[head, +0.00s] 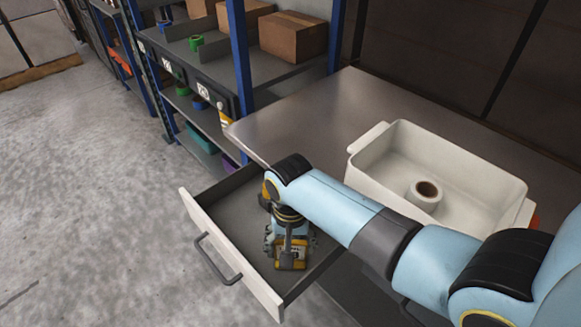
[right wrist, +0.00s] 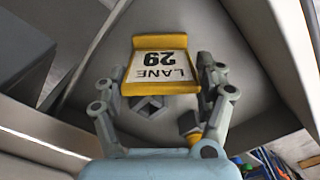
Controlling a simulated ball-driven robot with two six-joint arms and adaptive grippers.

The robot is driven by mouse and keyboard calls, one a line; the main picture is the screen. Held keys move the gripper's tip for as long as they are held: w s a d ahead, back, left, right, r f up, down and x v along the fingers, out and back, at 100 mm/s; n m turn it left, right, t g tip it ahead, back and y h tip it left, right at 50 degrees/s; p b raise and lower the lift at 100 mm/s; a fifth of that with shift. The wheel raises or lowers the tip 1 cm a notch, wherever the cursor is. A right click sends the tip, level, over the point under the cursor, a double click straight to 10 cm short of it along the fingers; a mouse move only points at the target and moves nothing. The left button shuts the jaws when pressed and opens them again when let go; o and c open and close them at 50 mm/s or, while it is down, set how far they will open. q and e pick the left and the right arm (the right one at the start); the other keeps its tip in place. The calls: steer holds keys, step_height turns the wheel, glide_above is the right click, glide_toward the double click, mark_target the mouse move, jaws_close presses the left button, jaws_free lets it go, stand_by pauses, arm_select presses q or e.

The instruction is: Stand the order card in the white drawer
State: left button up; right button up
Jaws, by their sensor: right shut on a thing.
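The order card (head: 291,262) is a yellow-edged plate; in the right wrist view the card (right wrist: 160,70) reads "LANE 29", upside down. My right gripper (head: 288,238) reaches down into the open drawer and is shut on the card. In the right wrist view my gripper's fingers (right wrist: 165,108) flank the card's near yellow edge. The white drawer (head: 232,257) is pulled out from under the table, with a dark grey inside and a grey bar handle. The card is over the drawer's floor; whether it touches the floor I cannot tell. My left gripper is not in view.
A metal-topped table (head: 300,110) stands above the drawer. A white tub (head: 460,150) on it holds a tape roll (head: 425,195). A blue-posted shelf with cardboard boxes (head: 292,36) and coloured rolls stands behind. The concrete floor at left is clear.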

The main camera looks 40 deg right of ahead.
steer(key=shift+f, duration=0.1)
steer(key=o, duration=0.9)
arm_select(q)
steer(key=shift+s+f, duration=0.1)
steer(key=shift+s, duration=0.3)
arm_select(e)
steer(key=o, duration=0.3)
arm_select(q)
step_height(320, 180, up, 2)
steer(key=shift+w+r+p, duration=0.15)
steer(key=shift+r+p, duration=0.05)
steer(key=shift+p, duration=0.95)
arm_select(e)
step_height(320, 180, up, 12)
steer(key=shift+r, duration=0.2)
